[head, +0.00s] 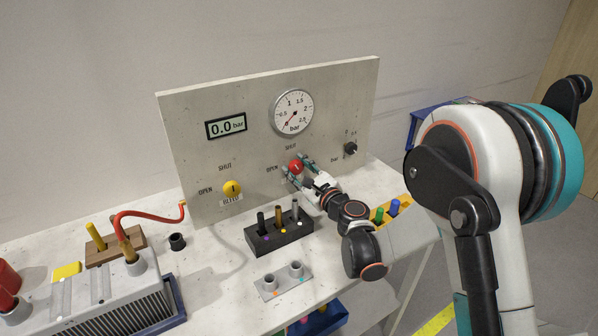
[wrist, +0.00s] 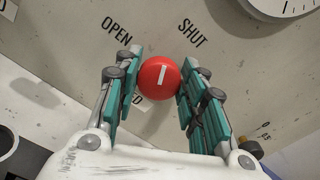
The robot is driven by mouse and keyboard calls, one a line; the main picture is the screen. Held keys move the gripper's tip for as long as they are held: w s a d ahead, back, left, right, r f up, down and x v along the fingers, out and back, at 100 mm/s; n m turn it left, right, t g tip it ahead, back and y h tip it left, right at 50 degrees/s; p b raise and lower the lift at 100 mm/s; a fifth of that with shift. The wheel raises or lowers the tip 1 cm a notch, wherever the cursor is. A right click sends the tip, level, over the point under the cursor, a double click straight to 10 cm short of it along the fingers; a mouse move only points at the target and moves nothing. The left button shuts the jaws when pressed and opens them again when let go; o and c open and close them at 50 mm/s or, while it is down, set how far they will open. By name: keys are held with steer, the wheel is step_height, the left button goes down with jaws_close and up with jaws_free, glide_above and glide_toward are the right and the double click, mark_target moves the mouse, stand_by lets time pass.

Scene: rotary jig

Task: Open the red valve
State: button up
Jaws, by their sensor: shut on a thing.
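The red valve (head: 296,167) is a round knob on the upright panel (head: 215,120), below the round gauge, with OPEN and SHUT marked around it. In the wrist view the red valve (wrist: 161,77) has a white line on its face, which leans slightly right of upright, toward the SHUT label. My gripper (head: 297,172) reaches the panel from the front right. In the wrist view the teal fingers of my gripper (wrist: 158,85) are closed on the knob from both sides. Part of the label below the knob is hidden by a finger.
A yellow knob (head: 232,188) marked BLEED sits left on the panel. The digital display (head: 226,128) reads 0.0 bar, and the gauge (head: 292,112) is above the valve. A black block (head: 262,243) with upright pegs stands on the bench below. A small black knob (head: 350,149) is at right.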

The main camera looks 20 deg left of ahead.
steer(key=n+b, duration=0.1)
steer(key=n, duration=0.5)
steer(key=shift+s+a+f, duration=0.1)
steer(key=shift+f, duration=0.05)
steer(key=n, duration=0.6)
steer(key=shift+b, duration=0.3)
steer(key=shift+f, duration=0.1)
steer(key=o, duration=1)
steer(key=v, duration=1.2)
steer(key=shift+s, duration=0.1)
